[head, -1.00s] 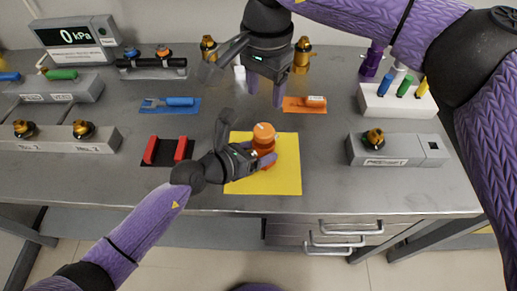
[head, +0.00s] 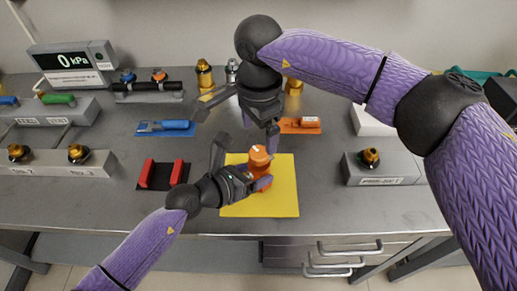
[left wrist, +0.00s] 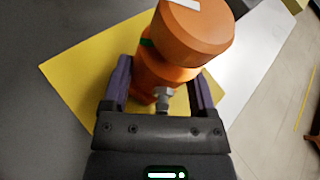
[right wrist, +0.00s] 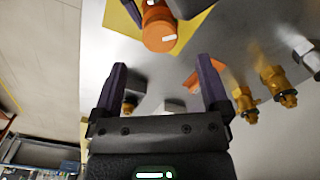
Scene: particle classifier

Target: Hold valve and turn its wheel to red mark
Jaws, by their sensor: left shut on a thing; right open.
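The orange valve (head: 259,158) stands upright on the yellow mat (head: 282,200), its round wheel on top with a white mark. My left gripper (head: 262,179) is shut on the valve's body from the left. In the left wrist view the valve (left wrist: 170,72) sits between both fingers; a small green mark shows below the wheel. No red mark can be made out. My right gripper (head: 261,131) is open and empty, pointing down just above and behind the wheel. In the right wrist view the wheel (right wrist: 160,30) lies beyond the fingertips, apart from them.
Red blocks on a black pad (head: 162,174) lie left of the mat. A blue tool (head: 166,128) and an orange tool (head: 300,125) lie behind. A grey block with a brass fitting (head: 382,168) stands at the right. A gauge reading 0 kPa (head: 74,66) stands back left.

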